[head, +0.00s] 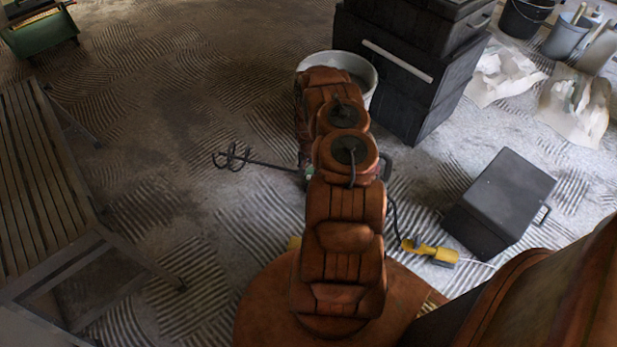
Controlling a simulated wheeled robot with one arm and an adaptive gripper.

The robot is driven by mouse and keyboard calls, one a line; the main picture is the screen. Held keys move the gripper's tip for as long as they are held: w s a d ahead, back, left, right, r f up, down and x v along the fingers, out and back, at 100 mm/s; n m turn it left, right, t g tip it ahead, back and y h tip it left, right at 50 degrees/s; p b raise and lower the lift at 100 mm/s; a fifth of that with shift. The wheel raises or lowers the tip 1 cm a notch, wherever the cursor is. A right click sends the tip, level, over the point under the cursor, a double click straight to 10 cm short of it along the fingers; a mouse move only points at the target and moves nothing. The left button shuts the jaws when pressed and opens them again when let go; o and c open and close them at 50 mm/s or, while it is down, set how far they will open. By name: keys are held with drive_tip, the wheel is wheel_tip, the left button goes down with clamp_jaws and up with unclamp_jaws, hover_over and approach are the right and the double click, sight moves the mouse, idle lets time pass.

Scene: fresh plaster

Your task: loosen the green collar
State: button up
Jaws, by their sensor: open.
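A small green collar (309,172) shows just left of my arm, at the right end of a dark shaft (275,165). The shaft ends at the left in a mixing whisk (235,157) low over the ridged floor. The body joined to the shaft is mostly hidden behind my arm. A dark handle (387,165) shows on the arm's right side and seems to belong to that body. My arm reaches away from the camera over this spot. My gripper cannot be made out, as the arm's own links cover its far end.
A white bucket (368,72) stands behind my arm, beside stacked black toolboxes (410,95). A dark case (500,200) and a yellow connector (430,250) with cable lie at the right. A slatted bench (40,170) stands left. Floor between bench and whisk is clear.

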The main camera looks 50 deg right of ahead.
sight(308, 176)
wheel_tip(308, 176, down, 4)
drive_tip(key=shift+a+r+b, duration=0.1)
drive_tip(key=shift+r+b, duration=0.1)
drive_tip(key=shift+b, duration=0.15)
drive_tip(key=shift+f, duration=0.8)
clamp_jaws()
